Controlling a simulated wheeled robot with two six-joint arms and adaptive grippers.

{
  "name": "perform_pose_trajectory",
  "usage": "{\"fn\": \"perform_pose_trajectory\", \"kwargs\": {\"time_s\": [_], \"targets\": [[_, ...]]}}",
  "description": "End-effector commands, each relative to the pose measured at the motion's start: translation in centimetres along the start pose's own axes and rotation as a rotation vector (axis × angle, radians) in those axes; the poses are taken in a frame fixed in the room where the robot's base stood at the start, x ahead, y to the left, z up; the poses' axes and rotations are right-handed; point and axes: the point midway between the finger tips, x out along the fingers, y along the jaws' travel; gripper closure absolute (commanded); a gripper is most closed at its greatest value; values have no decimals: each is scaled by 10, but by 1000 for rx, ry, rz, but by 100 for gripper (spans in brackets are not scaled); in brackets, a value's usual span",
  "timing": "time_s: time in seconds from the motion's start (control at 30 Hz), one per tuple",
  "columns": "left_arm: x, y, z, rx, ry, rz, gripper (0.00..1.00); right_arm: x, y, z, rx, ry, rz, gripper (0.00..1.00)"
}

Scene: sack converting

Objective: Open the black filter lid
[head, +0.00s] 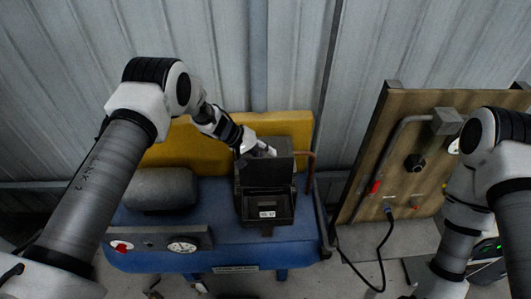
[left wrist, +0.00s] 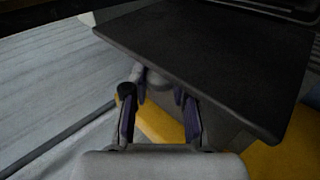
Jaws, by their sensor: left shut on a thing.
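The black filter lid (head: 266,171) stands raised at the back edge of its black box (head: 266,222), and the open front of the box shows a small white label. In the left wrist view the lid (left wrist: 215,60) is a broad dark panel across the upper right. My left gripper (head: 264,151) is at the lid's top, on its far side, and the lid partly hides its fingertips. In the left wrist view my left gripper (left wrist: 158,98) has its fingers on either side of a small grey rounded piece at the lid's edge. My right gripper is out of view.
The box sits on a blue compressor (head: 200,232) with a gauge (head: 182,246) and red knob (head: 122,247) in front. A wooden panel (head: 405,150) with pipe, valves and black cable (head: 366,280) stands right.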

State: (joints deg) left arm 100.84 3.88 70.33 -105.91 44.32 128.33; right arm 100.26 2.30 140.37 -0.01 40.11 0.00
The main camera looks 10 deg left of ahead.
Motion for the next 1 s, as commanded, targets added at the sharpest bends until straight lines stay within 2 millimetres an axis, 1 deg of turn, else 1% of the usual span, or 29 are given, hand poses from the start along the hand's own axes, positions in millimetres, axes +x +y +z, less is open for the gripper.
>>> {"fn": "perform_pose_trajectory", "kwargs": {"time_s": [0.03, 0.1, 0.13, 0.17, 0.2, 0.73, 0.87, 1.0], "targets": [[2, -3, 4, -4, -8, -3, 100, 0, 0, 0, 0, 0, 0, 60], [2, -3, 4, -4, -8, -3, 100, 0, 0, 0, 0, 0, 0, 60], [2, -3, 4, -4, -8, -3, 63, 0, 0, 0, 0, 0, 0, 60], [2, -3, 4, -4, -8, -3, 52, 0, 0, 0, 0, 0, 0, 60], [2, -3, 4, -3, -7, -3, 50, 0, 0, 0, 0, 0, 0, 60], [1, -1, 2, 4, 2, 0, 50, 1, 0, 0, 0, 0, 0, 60], [0, 0, 7, 30, 29, -1, 50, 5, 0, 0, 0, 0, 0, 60], [-2, 0, 14, 92, 91, 0, 50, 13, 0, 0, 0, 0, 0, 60]]}}
